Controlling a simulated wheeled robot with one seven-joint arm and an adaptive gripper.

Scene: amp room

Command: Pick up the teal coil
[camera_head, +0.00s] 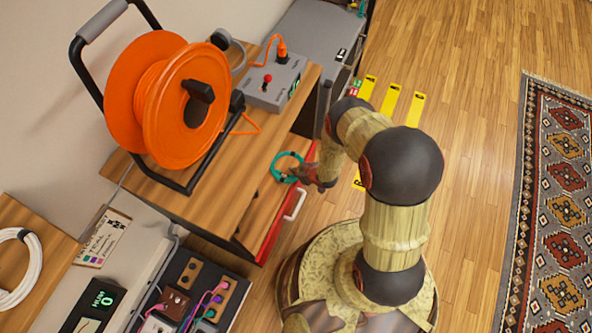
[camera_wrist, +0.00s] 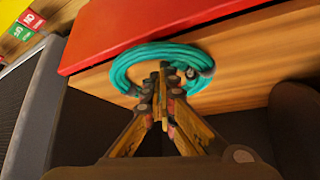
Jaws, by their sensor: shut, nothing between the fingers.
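The teal coil (camera_head: 286,155) is a ring of cable at the red-fronted wooden drawer (camera_head: 268,200), beside the cabinet in the head view. In the wrist view the teal coil (camera_wrist: 122,70) lies against wood, close to the red panel (camera_wrist: 150,22). My gripper (camera_head: 294,172) is at the coil's near right side. In the wrist view my gripper (camera_wrist: 165,70) has its fingertips together, in front of the ring's opening and covering part of its lower edge. No cable shows pinched between them. Whether the fingertips touch the coil cannot be told.
An orange cable reel (camera_head: 160,100) and a grey box with a red knob (camera_head: 272,83) stand on the wooden cabinet top. A white handle (camera_head: 296,204) sticks out from the red front. Yellow labels (camera_head: 390,101) lie at right. Open wooden floor extends towards the patterned rug (camera_head: 560,200).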

